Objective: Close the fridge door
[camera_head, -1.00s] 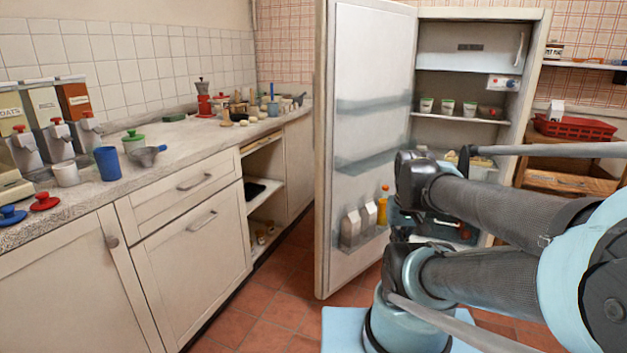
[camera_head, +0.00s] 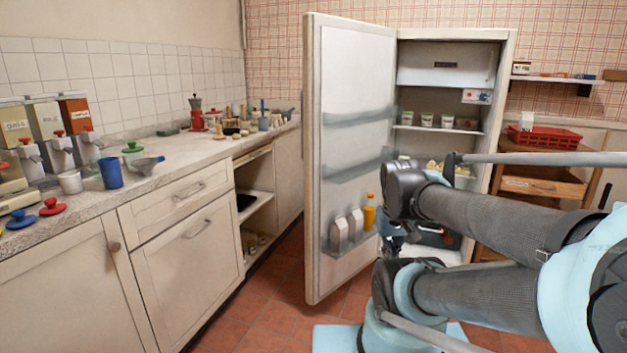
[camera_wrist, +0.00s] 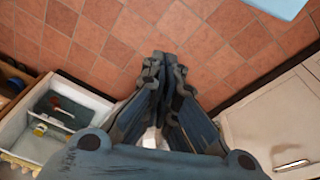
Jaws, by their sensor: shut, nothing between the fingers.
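The fridge (camera_head: 508,120) stands at the centre right of the head view with its white door (camera_head: 360,85) swung wide open to the left. The door's inner side faces me, with cartons (camera_head: 340,234) and an orange bottle (camera_head: 370,213) on its lowest shelf. My arm crosses in front of the fridge's lower part and largely hides my gripper in the head view. In the wrist view my gripper (camera_wrist: 166,62) is shut and empty above the tiled floor. The white open compartment at left there (camera_wrist: 75,150) looks like the fridge; contact with the door cannot be told.
A counter (camera_head: 150,180) with jars, cups and dispensers runs along the left, above cabinets. An open shelf niche (camera_head: 258,205) is near the door. Right of the fridge is a wooden drawer unit (camera_head: 545,186) with a red basket (camera_head: 545,137). Tiled floor (camera_head: 265,310) lies clear between counter and door.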

